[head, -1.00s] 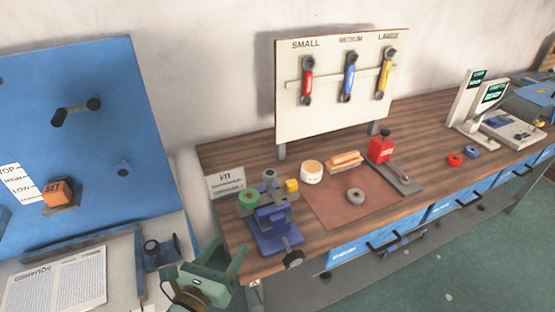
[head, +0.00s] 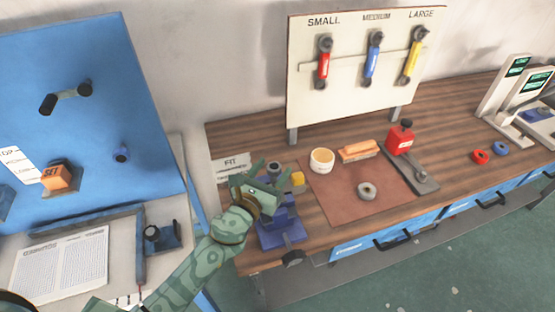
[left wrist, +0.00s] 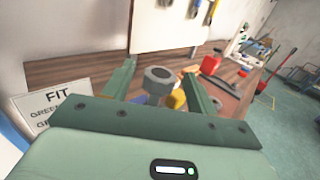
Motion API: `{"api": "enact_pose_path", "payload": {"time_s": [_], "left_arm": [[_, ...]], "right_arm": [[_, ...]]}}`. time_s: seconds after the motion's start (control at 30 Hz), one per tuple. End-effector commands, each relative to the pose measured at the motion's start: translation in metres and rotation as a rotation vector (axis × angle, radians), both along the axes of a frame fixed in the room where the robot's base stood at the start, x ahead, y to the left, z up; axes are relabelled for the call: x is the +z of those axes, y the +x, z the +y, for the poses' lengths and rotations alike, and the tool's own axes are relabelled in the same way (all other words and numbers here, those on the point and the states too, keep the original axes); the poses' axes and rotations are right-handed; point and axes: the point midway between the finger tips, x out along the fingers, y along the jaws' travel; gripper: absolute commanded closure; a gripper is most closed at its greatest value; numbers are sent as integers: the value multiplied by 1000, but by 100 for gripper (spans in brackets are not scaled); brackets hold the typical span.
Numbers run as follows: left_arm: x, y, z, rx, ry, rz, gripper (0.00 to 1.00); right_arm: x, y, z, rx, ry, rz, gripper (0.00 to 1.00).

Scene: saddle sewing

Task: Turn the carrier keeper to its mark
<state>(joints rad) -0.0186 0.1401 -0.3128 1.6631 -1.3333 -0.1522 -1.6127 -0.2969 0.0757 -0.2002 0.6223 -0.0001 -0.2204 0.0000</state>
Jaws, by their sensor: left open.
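A blue fixture (head: 280,229) stands at the near left of the wooden bench. It bears a grey round knob (head: 274,166) and a yellow block (head: 297,178). I cannot tell which part is the carrier keeper, and no mark on it is readable. My left gripper (head: 271,174) is open over the fixture, its fingers pointing away toward the knob. In the left wrist view, the grey knob (left wrist: 160,80) shows between the open fingers (left wrist: 160,70), with the yellow block (left wrist: 177,99) beyond. Contact cannot be made out. My gripper hides the fixture's green ring. My right gripper is not in view.
A FIT card (head: 231,166) stands left of the fixture. A red-topped tool (head: 400,138) stands farther right. A tool board (head: 350,105) rises behind.

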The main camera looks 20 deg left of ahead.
Motion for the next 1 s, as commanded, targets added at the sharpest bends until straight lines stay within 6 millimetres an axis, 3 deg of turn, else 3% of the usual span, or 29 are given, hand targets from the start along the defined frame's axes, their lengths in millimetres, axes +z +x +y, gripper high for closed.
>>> {"api": "enact_pose_path", "payload": {"time_s": [0.2, 0.57, 0.77, 1.0], "left_arm": [[-1, 29, -6, 0, -1, 0, 43], [-1, 34, -7, 0, -1, 1, 43], [-1, 34, -7, 0, -1, 1, 98], [-1, 34, -6, -15, 2, 0, 100]], "right_arm": [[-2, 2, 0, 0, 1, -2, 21], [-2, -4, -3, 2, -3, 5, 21], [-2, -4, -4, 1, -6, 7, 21], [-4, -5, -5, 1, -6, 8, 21]]}}
